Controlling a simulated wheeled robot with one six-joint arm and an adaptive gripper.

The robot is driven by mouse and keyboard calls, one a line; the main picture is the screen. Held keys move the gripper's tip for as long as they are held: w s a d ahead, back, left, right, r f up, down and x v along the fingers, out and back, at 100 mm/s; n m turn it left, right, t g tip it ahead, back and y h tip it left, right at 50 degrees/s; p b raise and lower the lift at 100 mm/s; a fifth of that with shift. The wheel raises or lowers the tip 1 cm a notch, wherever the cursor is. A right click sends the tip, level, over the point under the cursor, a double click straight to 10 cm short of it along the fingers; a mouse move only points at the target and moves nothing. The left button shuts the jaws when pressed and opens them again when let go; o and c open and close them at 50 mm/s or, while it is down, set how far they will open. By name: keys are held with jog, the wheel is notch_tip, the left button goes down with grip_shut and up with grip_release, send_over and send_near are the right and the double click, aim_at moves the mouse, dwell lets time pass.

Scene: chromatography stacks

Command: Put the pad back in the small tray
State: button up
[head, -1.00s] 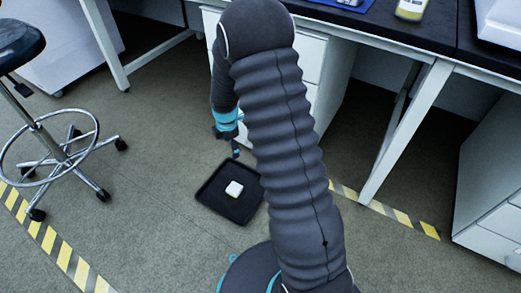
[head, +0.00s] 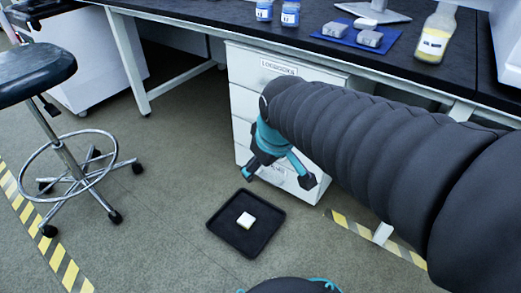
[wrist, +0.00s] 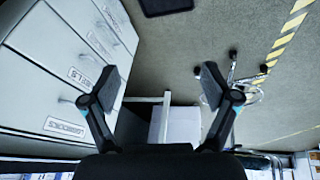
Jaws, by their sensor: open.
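A small white pad (head: 246,220) lies on a black square tray (head: 265,237) on the floor, near the tray's middle. My gripper (head: 277,178) is open and empty in the head view. It appears behind and slightly right of the tray, in front of the white drawers. In the wrist view my gripper (wrist: 159,90) has its two fingers wide apart with nothing between them. Part of a black tray (wrist: 165,6) shows at the top edge of that view; no pad is seen on it there.
White drawers (head: 250,100) stand under the dark bench (head: 205,20). A blue mat (head: 347,37) with grey blocks, a bottle of yellow liquid (head: 435,38) and blue-labelled jars (head: 290,13) are on top. A stool (head: 75,160) stands left. Floor around the tray is clear.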

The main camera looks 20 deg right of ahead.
jog(key=s+r+m+t, duration=0.1)
jog(key=s+m, duration=0.3)
jog(key=s, duration=0.4)
jog(key=shift+r, duration=0.3)
notch_tip(320, 180, up, 5)
jog(key=p, duration=0.5)
